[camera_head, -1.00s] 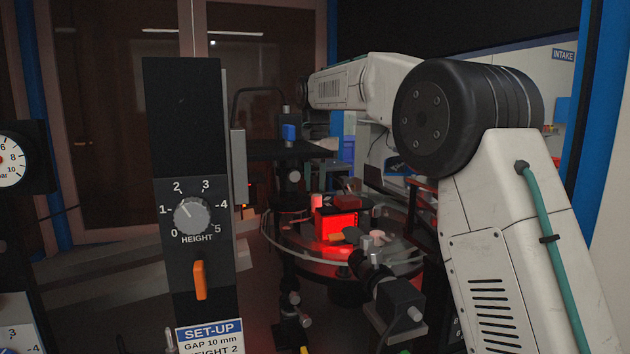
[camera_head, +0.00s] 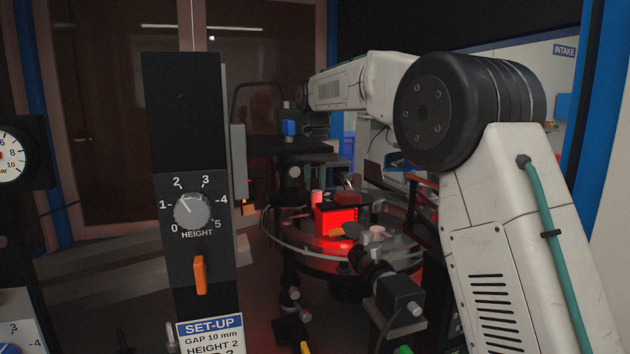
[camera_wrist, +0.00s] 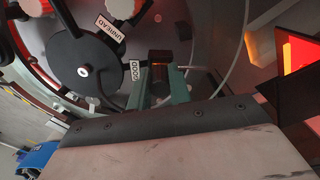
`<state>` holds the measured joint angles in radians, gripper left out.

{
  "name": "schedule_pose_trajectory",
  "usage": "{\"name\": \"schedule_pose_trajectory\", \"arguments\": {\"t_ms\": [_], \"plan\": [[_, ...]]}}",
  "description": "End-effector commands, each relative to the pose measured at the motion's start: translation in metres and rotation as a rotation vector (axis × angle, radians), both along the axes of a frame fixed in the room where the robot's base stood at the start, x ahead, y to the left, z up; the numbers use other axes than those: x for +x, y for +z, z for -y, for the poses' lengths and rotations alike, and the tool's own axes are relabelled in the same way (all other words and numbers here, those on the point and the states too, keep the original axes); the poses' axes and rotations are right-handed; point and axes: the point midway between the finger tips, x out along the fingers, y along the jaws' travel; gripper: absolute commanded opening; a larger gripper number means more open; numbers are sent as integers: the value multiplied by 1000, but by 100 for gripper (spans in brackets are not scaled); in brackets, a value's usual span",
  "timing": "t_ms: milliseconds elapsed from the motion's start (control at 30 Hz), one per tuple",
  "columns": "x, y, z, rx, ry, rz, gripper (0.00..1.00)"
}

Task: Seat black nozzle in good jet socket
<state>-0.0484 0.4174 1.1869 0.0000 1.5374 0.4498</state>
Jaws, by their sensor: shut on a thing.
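In the wrist view my gripper (camera_wrist: 162,84) has its two green fingers closed on a small dark block-like piece, the black nozzle (camera_wrist: 160,67). The nozzle stands out past the fingertips and has a brownish end. A white GOOD label (camera_wrist: 134,72) lies just left of the nozzle. An UNREAD label (camera_wrist: 110,28) is farther up and left. The good jet socket itself cannot be made out; the nozzle and fingers may cover it. I cannot tell whether the nozzle touches anything below it. In the head view my gripper and the nozzle cannot be made out.
A round dark hub (camera_wrist: 84,70) lies left of my gripper. The clear turntable (camera_head: 290,243) carries a red-lit box (camera_head: 336,222) and small parts. A camera-like unit (camera_head: 400,292) stands in front of it. A black HEIGHT panel (camera_head: 190,130) stands at the left.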

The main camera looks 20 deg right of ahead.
Motion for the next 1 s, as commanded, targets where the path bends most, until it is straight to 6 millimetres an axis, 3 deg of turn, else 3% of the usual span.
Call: {"name": "schedule_pose_trajectory", "arguments": {"t_ms": [367,400,467,667,733,1000], "plan": [[0,-8,0,-1,0,-1,0],[0,-7,0,-1,0,-1,31],[0,-7,0,-1,0,-1,45],[0,-7,0,0,0,0,45],[0,-7,0,0,0,-1,63],[0,-7,1,-1,-1,-2,63]]}}
